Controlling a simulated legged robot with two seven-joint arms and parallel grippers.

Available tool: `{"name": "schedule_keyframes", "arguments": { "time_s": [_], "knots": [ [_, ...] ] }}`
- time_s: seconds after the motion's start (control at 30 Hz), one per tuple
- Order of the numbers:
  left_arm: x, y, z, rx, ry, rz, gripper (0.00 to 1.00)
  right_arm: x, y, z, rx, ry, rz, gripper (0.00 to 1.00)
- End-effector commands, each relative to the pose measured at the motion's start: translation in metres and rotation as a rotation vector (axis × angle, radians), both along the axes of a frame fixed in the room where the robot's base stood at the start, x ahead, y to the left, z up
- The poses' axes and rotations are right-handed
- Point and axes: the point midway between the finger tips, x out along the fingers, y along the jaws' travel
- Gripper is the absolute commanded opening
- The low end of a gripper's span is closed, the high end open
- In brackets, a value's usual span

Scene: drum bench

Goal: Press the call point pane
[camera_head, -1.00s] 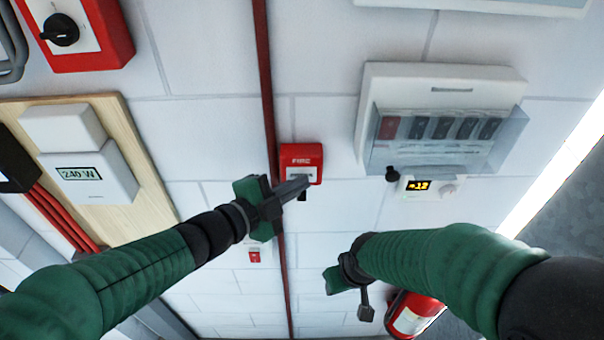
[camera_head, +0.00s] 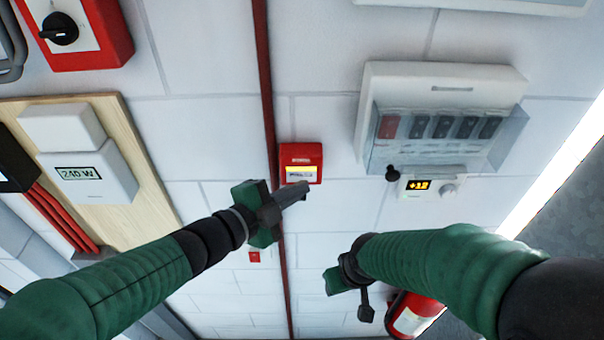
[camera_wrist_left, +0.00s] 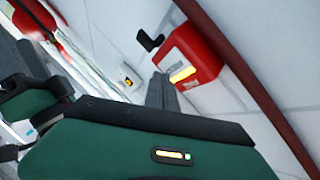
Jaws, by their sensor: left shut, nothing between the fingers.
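The red call point (camera_head: 301,153) is on the white block wall, right of a dark red vertical pipe. A bright yellow strip (camera_head: 299,169) shows along the top of its pale pane (camera_head: 298,176). My left gripper (camera_head: 303,190) is shut and empty, its fingertips just in front of the pane's lower part and hiding some of it. In the left wrist view the call point (camera_wrist_left: 193,52) also shows the yellow strip (camera_wrist_left: 183,75), with the fingertips (camera_wrist_left: 160,92) beside it; touch is unclear. My right gripper (camera_head: 350,292) hangs lower right, its jaws unclear.
A white panel with a clear cover (camera_head: 440,135) is right of the call point, above a small amber display (camera_head: 418,187). A meter (camera_head: 90,175) on a wooden board and a red switch box (camera_head: 85,55) are left. A fire extinguisher (camera_head: 415,318) stands below.

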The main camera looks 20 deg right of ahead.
Motion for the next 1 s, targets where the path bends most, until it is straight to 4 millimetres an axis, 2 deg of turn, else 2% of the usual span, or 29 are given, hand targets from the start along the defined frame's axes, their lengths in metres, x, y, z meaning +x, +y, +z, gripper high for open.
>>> {"name": "schedule_keyframes", "arguments": {
  "time_s": [0.5,0.93,1.0],
  "knots": [
    [-0.054,0.016,0.000,0.000,-0.001,0.000,0.00,0.000,0.000,-0.004,0.000,0.000,0.000,0.49],
    [-0.056,0.016,0.000,0.000,0.000,0.000,0.00,0.000,0.000,-0.004,0.000,0.000,0.000,0.49],
    [-0.053,0.019,-0.005,0.002,0.010,0.016,0.00,0.000,0.000,-0.007,0.000,0.000,0.000,0.49]
  ]
}}
